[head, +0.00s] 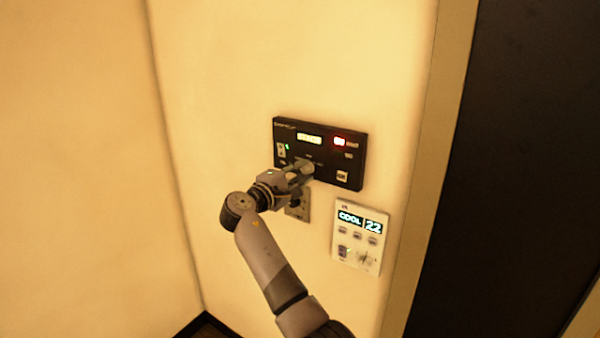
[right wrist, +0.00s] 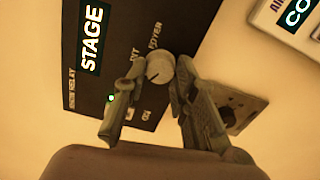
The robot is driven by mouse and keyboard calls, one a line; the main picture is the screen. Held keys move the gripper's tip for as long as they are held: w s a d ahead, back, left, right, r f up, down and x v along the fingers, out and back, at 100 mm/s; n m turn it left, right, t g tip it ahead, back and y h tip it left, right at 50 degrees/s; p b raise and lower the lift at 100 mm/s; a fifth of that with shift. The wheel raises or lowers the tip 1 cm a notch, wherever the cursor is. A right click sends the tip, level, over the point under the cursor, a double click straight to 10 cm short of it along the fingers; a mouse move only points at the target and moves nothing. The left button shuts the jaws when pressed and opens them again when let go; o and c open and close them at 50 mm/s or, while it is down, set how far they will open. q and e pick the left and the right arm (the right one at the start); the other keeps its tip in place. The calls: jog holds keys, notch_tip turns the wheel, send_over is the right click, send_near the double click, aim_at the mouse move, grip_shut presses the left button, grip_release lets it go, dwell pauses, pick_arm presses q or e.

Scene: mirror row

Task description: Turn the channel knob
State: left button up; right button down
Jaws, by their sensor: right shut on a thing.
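The black control panel (head: 350,172) is mounted on the cream wall, with a small lit display (head: 309,139). In the right wrist view the display reads STAGE (right wrist: 92,40). The round grey channel knob (right wrist: 160,69) stands out from the panel, with a mark on its face. My right gripper (head: 306,169) is at the panel's lower middle and hides most of the knob in the head view. In the right wrist view its two fingers (right wrist: 156,72) are on either side of the knob, shut on it. My left gripper is not in view.
A small plate (head: 299,207) with a dark round part sits just below the panel, partly behind my right gripper. A white thermostat (head: 345,250) reading COOL 22 is at lower right. A red light (head: 339,142) glows on the panel. The wall at left is bare.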

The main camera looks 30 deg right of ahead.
jog(key=c, duration=1.3)
grip_release()
jog(key=v, duration=1.2)
jog(key=shift+w+f, duration=0.1)
